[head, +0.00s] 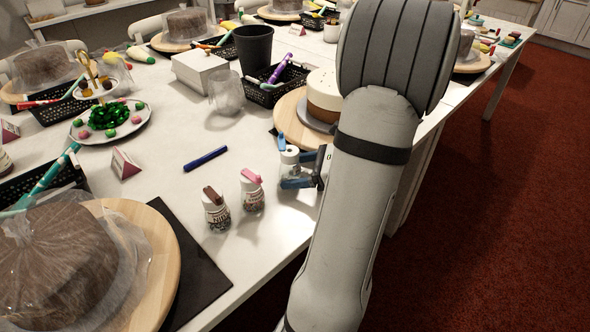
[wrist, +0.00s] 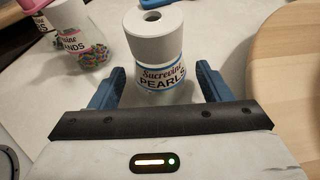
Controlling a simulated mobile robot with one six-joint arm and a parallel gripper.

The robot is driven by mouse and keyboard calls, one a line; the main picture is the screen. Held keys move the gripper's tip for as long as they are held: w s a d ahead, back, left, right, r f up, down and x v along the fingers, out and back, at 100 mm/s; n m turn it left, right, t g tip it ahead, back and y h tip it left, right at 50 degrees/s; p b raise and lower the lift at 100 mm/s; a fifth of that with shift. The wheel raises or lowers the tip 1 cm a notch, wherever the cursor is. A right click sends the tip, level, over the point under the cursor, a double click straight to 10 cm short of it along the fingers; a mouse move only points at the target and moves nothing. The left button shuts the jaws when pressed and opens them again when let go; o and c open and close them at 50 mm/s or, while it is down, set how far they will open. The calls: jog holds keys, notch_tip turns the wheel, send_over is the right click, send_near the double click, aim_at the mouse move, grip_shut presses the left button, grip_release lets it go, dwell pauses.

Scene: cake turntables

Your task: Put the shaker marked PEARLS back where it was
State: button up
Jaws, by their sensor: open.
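The shaker marked PEARLS (wrist: 160,75) stands upright in the wrist view, with a white top and a blue-edged label. My gripper (wrist: 158,88) is open, with one blue finger on each side of the shaker. I cannot tell whether either finger touches it. In the head view the shaker's white top (head: 290,155) shows at the table's right side, partly hidden by my gripper (head: 299,177).
A wooden turntable (head: 291,125) with a cake is behind. A blue pen (head: 205,159) lies on the white table. The table's right edge is close.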

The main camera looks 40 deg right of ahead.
jog(key=p+v, duration=0.2)
jog(key=v, duration=0.8)
jog(key=shift+s+d+r, duration=0.15)
jog(key=shift+s+d, duration=0.05)
jog(key=shift+d, duration=0.05)
jog(key=shift+s+d, duration=0.1)
jog(key=shift+s, duration=0.1)
